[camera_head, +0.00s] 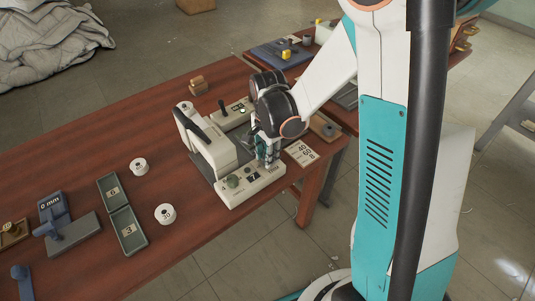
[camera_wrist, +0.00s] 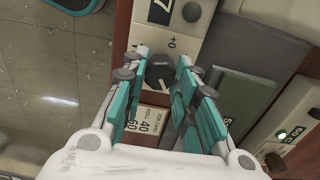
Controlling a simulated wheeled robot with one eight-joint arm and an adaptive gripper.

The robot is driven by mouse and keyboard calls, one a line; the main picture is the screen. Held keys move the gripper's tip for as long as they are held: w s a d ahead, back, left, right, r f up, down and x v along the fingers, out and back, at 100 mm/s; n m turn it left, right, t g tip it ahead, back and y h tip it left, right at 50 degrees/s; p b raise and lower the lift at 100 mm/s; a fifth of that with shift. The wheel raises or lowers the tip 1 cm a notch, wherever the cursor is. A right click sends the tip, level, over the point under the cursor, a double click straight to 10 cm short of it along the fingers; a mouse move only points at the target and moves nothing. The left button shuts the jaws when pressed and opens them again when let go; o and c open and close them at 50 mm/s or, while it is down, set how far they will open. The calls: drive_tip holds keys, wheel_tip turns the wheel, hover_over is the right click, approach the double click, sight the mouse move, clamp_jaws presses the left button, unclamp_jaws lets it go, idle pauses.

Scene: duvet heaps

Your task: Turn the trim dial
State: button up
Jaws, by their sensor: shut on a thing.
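The trim dial (camera_wrist: 160,72) is a dark round knob with a pointer on the cream front panel (camera_wrist: 200,42) of the machine. Marks including "0" and "+" are printed beside it. In the wrist view my gripper (camera_wrist: 161,62) has one teal finger on each side of the dial and is shut on it. In the head view my gripper (camera_head: 267,152) is at the right end of the machine's front panel (camera_head: 240,196) and hides the dial. A display reading "7" (camera_head: 253,177) and a green knob (camera_head: 232,181) are on the same panel.
A job card reading "40 60" (camera_head: 303,152) lies right of the machine, near the table edge. A lever-armed cream body (camera_head: 208,145) stands behind the panel.

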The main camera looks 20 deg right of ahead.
drive_tip(key=shift+m, duration=2)
drive_tip(key=o, duration=1.1)
wheel_tip(320, 180, up, 12)
